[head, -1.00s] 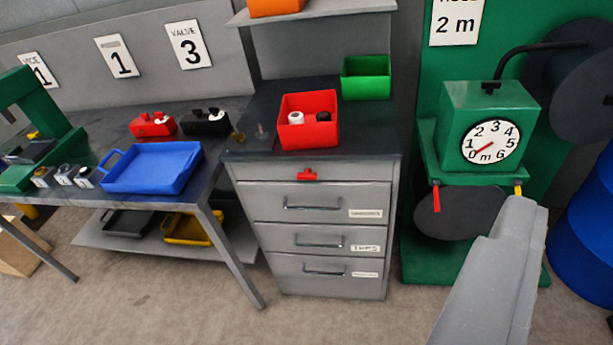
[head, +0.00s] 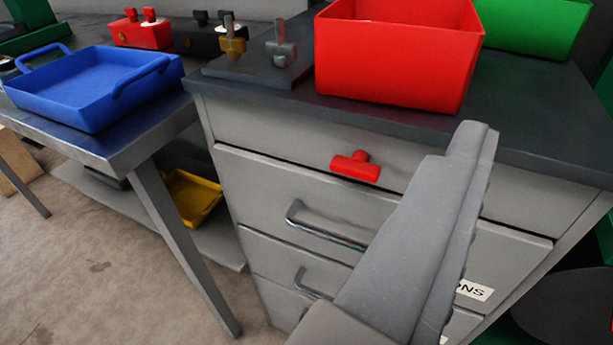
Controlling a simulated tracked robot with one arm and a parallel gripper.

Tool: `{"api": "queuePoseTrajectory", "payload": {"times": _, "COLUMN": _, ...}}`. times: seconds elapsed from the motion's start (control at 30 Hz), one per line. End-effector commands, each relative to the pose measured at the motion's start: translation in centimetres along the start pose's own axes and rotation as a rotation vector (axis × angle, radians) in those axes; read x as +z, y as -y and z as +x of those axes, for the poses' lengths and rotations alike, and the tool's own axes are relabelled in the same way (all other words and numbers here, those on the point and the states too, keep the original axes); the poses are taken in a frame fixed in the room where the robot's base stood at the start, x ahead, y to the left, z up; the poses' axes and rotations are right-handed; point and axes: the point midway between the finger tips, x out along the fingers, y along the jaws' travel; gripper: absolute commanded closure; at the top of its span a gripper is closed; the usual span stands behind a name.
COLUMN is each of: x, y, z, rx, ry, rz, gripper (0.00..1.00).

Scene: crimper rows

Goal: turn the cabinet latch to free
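The cabinet latch (head: 355,168) is a small red T-shaped handle on the front of the grey cabinet (head: 260,135), above the top drawer. Its bar lies roughly level, tilted slightly down to the right in the picture. My gripper (head: 470,135) shows as a grey form rising from the bottom centre, its tip to the right of the latch and over the cabinet front. It looks apart from the latch. I cannot make out two separate fingers. It hides part of the drawer fronts and the top drawer's handle end.
A red bin (head: 395,60) and a plate with small fittings (head: 255,65) sit on the cabinet top. A green bin (head: 530,25) stands behind. At left, a blue tray (head: 90,90) is on a workbench. The top drawer handle (head: 320,228) sticks out below the latch.

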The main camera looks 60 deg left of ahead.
Motion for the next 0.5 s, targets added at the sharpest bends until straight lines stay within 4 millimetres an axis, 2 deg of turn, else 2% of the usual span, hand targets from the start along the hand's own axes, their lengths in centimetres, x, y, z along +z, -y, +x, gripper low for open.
{"api": "queuePoseTrajectory", "payload": {"times": 0.03, "x": 3.2, "y": 2.1, "z": 1.2, "rx": -0.026, "ry": 0.0, "rz": -0.002, "gripper": 0.24}}
{"api": "queuePoseTrajectory", "payload": {"times": 0.2, "x": 10.6, "y": 7.7, "z": 3.6, "rx": -0.093, "ry": -0.027, "rz": -0.003, "gripper": 0.24}}
{"api": "queuePoseTrajectory", "payload": {"times": 0.3, "x": 14.0, "y": 10.2, "z": 4.3, "rx": -0.123, "ry": -0.04, "rz": -0.001, "gripper": 0.24}}
{"api": "queuePoseTrajectory", "payload": {"times": 0.5, "x": 17.4, "y": 13.0, "z": 4.7, "rx": -0.156, "ry": -0.059, "rz": 0.001, "gripper": 0.24}}
